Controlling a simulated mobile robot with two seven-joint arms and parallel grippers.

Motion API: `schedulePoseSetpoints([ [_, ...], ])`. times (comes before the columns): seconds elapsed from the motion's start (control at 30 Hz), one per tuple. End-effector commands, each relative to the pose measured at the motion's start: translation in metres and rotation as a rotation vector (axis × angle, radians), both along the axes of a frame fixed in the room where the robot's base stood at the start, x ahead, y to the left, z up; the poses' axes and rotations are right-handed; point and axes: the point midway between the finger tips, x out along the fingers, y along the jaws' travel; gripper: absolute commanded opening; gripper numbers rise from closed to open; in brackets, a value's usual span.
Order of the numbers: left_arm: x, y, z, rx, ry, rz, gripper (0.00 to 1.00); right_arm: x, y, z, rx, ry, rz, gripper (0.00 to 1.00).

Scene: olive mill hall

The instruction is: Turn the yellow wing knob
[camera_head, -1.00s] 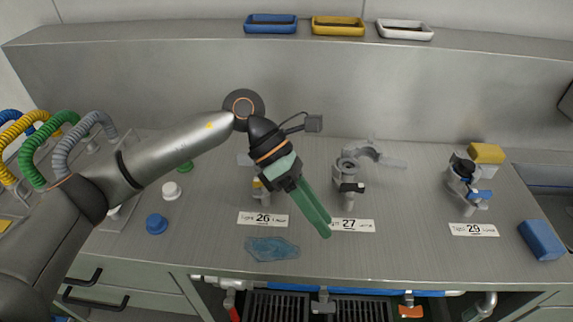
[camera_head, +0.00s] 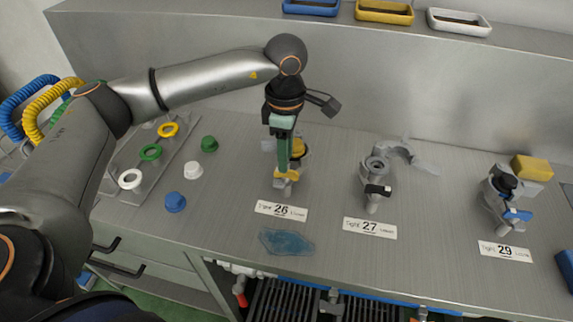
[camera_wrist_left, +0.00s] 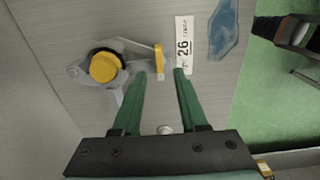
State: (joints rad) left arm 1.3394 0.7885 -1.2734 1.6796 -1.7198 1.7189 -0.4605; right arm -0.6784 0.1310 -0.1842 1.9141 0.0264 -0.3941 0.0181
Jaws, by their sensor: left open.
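The yellow wing knob (camera_head: 287,175) is on the front of the grey fitting behind the "26" label. In the left wrist view the knob (camera_wrist_left: 159,60) is a narrow yellow bar, with a round yellow cap (camera_wrist_left: 104,68) on the same fitting to its left. My left gripper (camera_head: 283,166) points down at the fitting and hides part of it. In the left wrist view its green fingers (camera_wrist_left: 161,71) are apart, and the bar shows between and just beyond their tips. I cannot tell whether they touch it. My right gripper is not in view.
The "26" label (camera_head: 281,210) and a blue puddle-like patch (camera_head: 286,242) lie in front. Fitting 27 (camera_head: 376,178) with a black handle stands to the right, fitting 29 (camera_head: 502,195) further right. Green (camera_head: 209,143), white (camera_head: 193,170) and blue (camera_head: 175,202) caps lie to the left.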

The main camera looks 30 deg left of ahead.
Motion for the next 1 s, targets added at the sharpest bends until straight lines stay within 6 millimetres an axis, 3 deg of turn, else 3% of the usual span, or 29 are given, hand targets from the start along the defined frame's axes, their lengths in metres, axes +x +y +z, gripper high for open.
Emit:
schedulePoseSetpoints([
  [0.23, 0.000, 0.000, -0.035, -0.001, 0.002, 0.000, 0.42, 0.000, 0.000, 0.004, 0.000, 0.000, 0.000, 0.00],
  [0.63, 0.000, 0.000, -0.044, -0.001, 0.000, -0.001, 0.42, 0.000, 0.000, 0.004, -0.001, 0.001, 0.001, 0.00],
  [1.0, 0.000, -0.001, -0.044, -0.001, 0.000, -0.001, 0.02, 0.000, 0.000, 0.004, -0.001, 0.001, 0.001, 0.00],
])
